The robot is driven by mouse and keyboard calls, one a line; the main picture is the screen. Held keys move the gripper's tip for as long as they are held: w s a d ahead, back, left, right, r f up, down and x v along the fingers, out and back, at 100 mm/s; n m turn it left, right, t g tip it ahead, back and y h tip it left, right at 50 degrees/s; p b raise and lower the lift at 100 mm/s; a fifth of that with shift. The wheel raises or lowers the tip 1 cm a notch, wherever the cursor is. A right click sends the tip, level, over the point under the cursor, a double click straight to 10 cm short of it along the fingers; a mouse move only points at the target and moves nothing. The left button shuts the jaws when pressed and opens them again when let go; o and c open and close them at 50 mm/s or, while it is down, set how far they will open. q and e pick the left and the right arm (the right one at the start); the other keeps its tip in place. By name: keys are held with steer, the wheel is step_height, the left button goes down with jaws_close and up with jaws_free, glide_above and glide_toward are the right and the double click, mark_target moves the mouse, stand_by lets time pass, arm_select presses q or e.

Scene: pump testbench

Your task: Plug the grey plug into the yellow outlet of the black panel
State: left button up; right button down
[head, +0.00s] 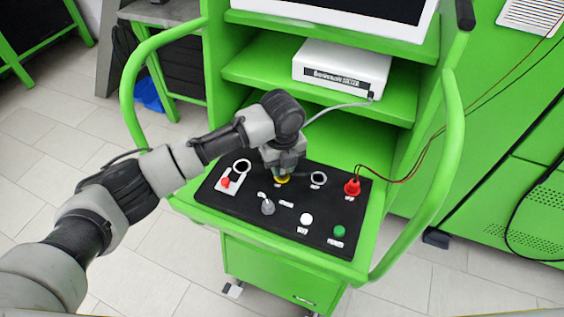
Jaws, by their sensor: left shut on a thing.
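The black panel (260,215) lies on the shelf of the green cart. The yellow outlet (283,180) is in its back row, and only part of its yellow rim shows beneath my left gripper. My left gripper (285,170) points down right over the yellow outlet and is shut on the grey plug, which is mostly hidden by the fingers. I cannot tell whether the plug is in the outlet or just above it. A grey cable (335,108) runs from the gripper to the white box (342,68). My right gripper is not in view.
The panel also holds a black-and-white round socket (242,165), another round socket (318,178), a red plug (352,187) with wires, a red switch (226,182), a grey knob (268,207), and white and green buttons (339,230). Green cart handles (453,190) rise on both sides.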

arm_select(q)
steer(key=shift+f+b, duration=0.45)
steer(key=shift+f, duration=0.65)
stand_by(0.6)
steer(key=o, duration=1.3)
steer(key=shift+c, duration=0.2)
steer(key=shift+r+p, duration=3.85)
steer(key=shift+r, duration=0.25)
steer(key=shift+f, duration=0.1)
